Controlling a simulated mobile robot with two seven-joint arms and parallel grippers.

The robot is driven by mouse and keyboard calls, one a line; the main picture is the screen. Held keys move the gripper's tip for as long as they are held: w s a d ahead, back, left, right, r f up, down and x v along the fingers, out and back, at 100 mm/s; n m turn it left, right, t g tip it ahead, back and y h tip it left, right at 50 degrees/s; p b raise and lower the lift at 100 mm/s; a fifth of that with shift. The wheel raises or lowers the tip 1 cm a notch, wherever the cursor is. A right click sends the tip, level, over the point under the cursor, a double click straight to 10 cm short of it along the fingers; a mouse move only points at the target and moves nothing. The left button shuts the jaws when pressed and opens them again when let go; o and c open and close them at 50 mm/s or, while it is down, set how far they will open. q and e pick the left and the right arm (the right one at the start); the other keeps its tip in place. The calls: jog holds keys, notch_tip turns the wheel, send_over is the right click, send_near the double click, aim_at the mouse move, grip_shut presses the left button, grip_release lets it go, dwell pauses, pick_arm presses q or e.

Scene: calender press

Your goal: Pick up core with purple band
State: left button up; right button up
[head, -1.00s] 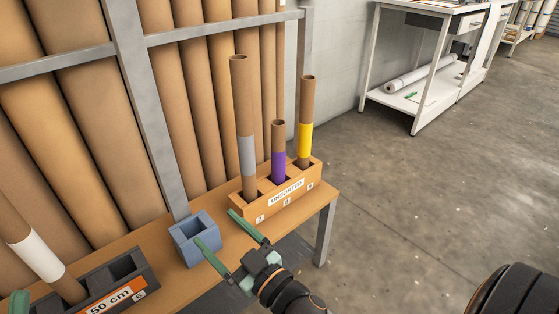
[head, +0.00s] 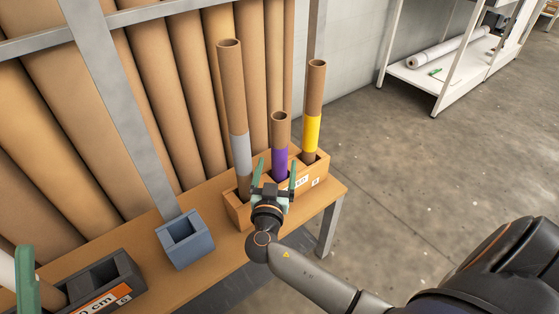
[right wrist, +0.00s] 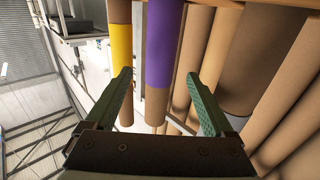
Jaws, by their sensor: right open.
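The core with the purple band (head: 280,160) stands upright in the wooden UNSORTED box (head: 322,175). It is the shortest of three cores there, between the grey-banded core (head: 241,150) and the yellow-banded core (head: 312,130). My right gripper (head: 276,170) is open just in front of the purple-banded core, its fingers to either side of it in the picture. In the right wrist view the purple band (right wrist: 164,50) shows between the two fingertips, with gaps on both sides. Only a green finger of my left gripper (head: 26,280) shows at the left edge; its opening is hidden.
A blue-grey square holder (head: 187,245) stands empty on the wooden table (head: 222,262). Large brown rolls stand behind a metal frame.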

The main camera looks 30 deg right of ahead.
aim_at(278, 159)
jog(key=shift+f+x, duration=0.2)
jog(key=shift+x, duration=2.8)
grip_shut()
